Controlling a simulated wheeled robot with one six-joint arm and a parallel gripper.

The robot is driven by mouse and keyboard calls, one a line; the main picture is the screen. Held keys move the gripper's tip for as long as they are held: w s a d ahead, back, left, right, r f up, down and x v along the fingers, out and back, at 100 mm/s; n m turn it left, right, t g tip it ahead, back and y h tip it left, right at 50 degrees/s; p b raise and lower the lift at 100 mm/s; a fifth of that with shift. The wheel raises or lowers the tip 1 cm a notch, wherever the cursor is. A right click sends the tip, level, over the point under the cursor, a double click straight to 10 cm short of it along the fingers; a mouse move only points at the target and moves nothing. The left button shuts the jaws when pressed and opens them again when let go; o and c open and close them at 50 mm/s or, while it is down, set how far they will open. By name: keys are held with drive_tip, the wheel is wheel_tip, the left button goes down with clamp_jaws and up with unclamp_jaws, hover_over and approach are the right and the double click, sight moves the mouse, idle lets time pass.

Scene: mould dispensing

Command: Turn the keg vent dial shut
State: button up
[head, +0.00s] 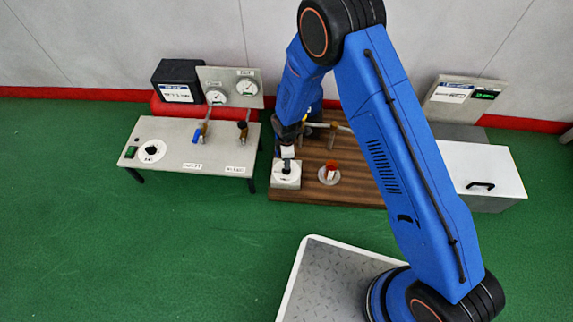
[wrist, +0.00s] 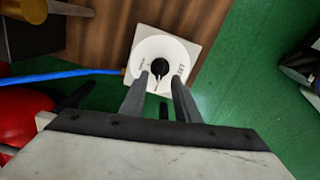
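A white round dial with a black knob (wrist: 160,67) sits on a square pale plate (wrist: 190,36) at the edge of a brown wooden top. The same dial plate (head: 285,180) shows in the head view, partly hidden by my gripper (head: 287,157) above it. In the wrist view, my gripper (wrist: 163,82) is open, its two grey fingers apart. The fingertips reach over the near part of the dial face, on either side of a pale pointer below the knob. I cannot tell whether they touch the knob. The small lettering on the dial is too blurred to read.
A red-topped knob (head: 331,170) on a round base stands just right of the dial. Another black dial (head: 152,150) is on the white left table (head: 222,158), with gauges (head: 246,88) behind. A white box (head: 480,165) stands right.

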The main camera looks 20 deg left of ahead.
wheel_tip(320, 180, up, 13)
drive_tip(key=shift+f, duration=0.2)
idle(0.6)
drive_tip(key=w+d+r+m+t, duration=0.1)
drive_tip(key=w+d+r+m, duration=0.15)
drive_tip(key=d+r, duration=0.5)
drive_tip(key=w+d+r+m, duration=0.25)
drive_tip(key=d+r, duration=0.25)
drive_tip(key=r, duration=0.5)
drive_tip(key=s+d+r+m+t+y, duration=0.1)
drive_tip(key=s+d+r+m, duration=0.15)
drive_tip(key=d+r, duration=0.5)
drive_tip(key=s+d+r+m, duration=0.1)
drive_tip(key=d+r+m, duration=0.2)
drive_tip(key=d+r, duration=0.45)
drive_tip(key=s+d+r+m+t, duration=0.1)
drive_tip(key=s+d+r+m, duration=0.3)
drive_tip(key=d, duration=0.3)
drive_tip(key=s+d+r+m, duration=0.2)
drive_tip(key=s+d+r, duration=0.25)
drive_tip(key=d, duration=0.25)
drive_tip(key=s+d+r+m+t+h, duration=0.1)
drive_tip(key=s+d+m, duration=0.5)
drive_tip(key=s, duration=0.8)
drive_tip(key=d, duration=0.2)
drive_tip(key=shift+s+d+r+t, duration=0.35)
drive_tip(key=shift+t, duration=0.05)
